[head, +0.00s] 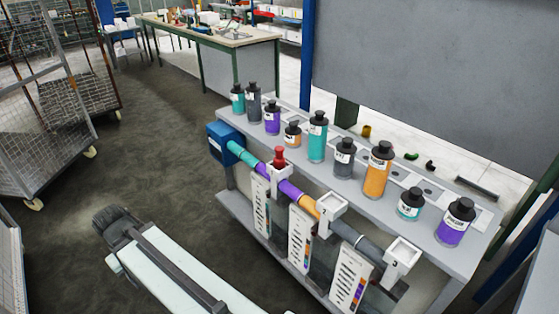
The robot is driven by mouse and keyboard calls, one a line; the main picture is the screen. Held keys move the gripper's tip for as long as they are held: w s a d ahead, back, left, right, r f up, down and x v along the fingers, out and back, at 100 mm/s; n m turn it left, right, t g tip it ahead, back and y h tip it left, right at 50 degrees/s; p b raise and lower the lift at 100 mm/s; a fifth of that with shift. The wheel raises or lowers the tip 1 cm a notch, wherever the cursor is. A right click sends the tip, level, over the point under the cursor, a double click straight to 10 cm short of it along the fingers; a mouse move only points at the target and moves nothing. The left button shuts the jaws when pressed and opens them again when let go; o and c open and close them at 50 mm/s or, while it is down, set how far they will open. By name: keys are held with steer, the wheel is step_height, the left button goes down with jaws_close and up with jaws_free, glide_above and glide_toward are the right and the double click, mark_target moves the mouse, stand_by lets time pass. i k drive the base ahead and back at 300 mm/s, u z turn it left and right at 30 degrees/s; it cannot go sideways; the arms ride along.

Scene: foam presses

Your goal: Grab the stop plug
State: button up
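A red plug with a rounded knob (279,156), which looks like the stop plug, stands upright in the first white square socket (279,174) on the coloured pipe. The pipe (247,158) runs along the front of a grey bench, from a blue box at the left toward the lower right. Two more white sockets, the middle one (332,204) and the right one (402,251), show no red plug. A pale and dark part of my own body crosses the bottom left, apart from the bench. No gripper fingers can be made out.
Several dark-capped bottles, such as an orange one (377,171), stand on the grey bench (425,182) behind the pipe. White label boards (300,241) hang below it. A wire cage cart (70,100) stands at the left. Dark floor (165,150) is clear between.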

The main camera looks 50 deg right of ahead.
mark_target(278, 161)
steer(key=i, duration=0.85)
steer(key=u, duration=0.05)
